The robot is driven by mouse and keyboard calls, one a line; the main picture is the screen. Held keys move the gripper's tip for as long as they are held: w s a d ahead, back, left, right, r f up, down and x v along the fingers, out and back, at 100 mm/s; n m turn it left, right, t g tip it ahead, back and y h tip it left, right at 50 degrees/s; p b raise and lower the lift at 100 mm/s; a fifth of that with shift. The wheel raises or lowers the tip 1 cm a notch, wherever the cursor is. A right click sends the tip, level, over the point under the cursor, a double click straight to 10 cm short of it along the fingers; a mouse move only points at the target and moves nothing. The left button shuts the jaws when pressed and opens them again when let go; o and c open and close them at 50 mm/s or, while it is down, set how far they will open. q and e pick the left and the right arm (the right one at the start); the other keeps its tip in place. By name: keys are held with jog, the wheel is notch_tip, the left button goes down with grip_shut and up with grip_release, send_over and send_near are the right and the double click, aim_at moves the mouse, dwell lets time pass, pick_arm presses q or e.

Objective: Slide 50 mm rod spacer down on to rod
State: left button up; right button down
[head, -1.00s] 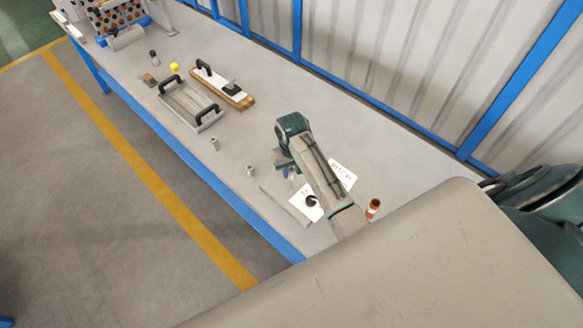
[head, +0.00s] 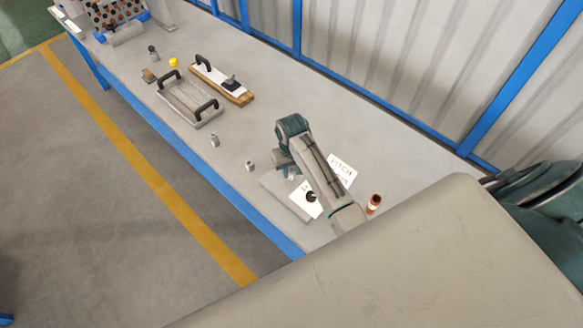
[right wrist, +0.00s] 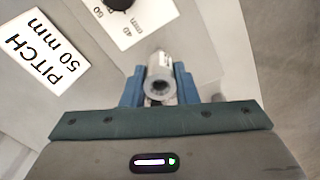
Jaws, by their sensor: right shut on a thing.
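The spacer, a short silver tube with an open bore (right wrist: 160,78), sits between the blue fingers of my right gripper (right wrist: 159,88) in the right wrist view. The gripper is shut on it, and the bore's end faces the camera. In the head view my right gripper (head: 291,172) is low over the bench's near end, largely hidden by its own arm. I cannot make out the rod in either view, nor tell whether the spacer is around it. My left gripper is not in view.
A "PITCH 50 mm" card (right wrist: 42,50) and a white dial card with a black knob (head: 310,197) lie close by. Two small metal cylinders (head: 214,139) (head: 250,166) stand to the left, a copper-coloured cylinder (head: 374,204) to the right. A handled tray (head: 190,101) is farther off.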

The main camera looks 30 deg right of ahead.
aim_at(292, 183)
jog(key=shift+f+b, duration=0.8)
jog(key=shift+f, duration=1.2)
jog(key=c, duration=1.1)
grip_release()
jog(key=shift+o, duration=0.2)
notch_tip(292, 183, up, 10)
jog(key=b, duration=0.2)
jog(key=shift+b, duration=0.3)
jog(key=shift+r, duration=0.45)
jog(key=shift+f, duration=0.1)
